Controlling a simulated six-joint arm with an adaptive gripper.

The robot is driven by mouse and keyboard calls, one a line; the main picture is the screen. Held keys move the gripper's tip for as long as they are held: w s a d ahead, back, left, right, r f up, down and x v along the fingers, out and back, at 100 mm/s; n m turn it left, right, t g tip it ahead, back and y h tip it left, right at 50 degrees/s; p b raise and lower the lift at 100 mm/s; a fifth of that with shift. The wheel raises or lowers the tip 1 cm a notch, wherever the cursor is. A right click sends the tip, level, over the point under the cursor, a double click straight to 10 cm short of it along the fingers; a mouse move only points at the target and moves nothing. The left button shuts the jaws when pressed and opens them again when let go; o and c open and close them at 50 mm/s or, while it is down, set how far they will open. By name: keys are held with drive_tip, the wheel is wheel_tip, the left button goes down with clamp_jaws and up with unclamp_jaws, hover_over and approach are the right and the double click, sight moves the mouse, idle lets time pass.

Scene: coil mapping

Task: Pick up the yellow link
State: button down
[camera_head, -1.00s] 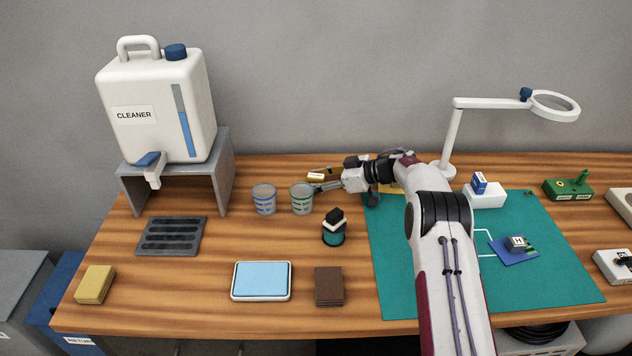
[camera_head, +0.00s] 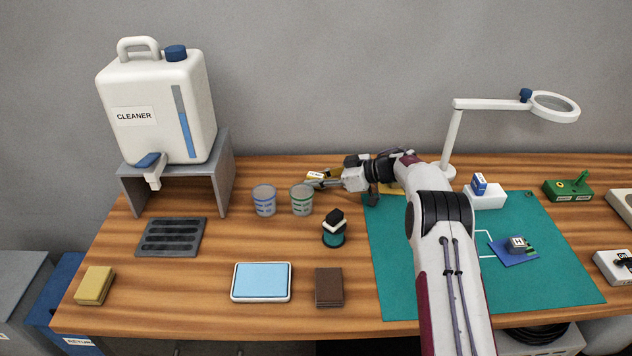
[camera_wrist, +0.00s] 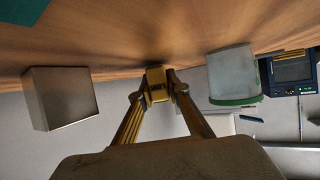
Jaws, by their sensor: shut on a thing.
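In the wrist view a small yellow block, the yellow link (camera_wrist: 157,84), sits between my fingertips. My gripper (camera_wrist: 157,90) is shut on it, with one finger on each side. In the head view my gripper (camera_head: 311,184) is at the back of the table, just behind and beside the green-striped cup (camera_head: 302,201). A small piece with a white label (camera_head: 316,175) shows at the fingertips, tilted. The fingers partly hide it, and I cannot tell whether it clears the table.
The green-rimmed cup stands close to my fingers, with the blue-striped cup (camera_head: 264,201) left of it. A black-and-teal item (camera_head: 334,230) stands in front. A grey box (camera_wrist: 60,97) shows in the wrist view.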

sight(316, 175)
drive_tip(key=shift+r, duration=4.75)
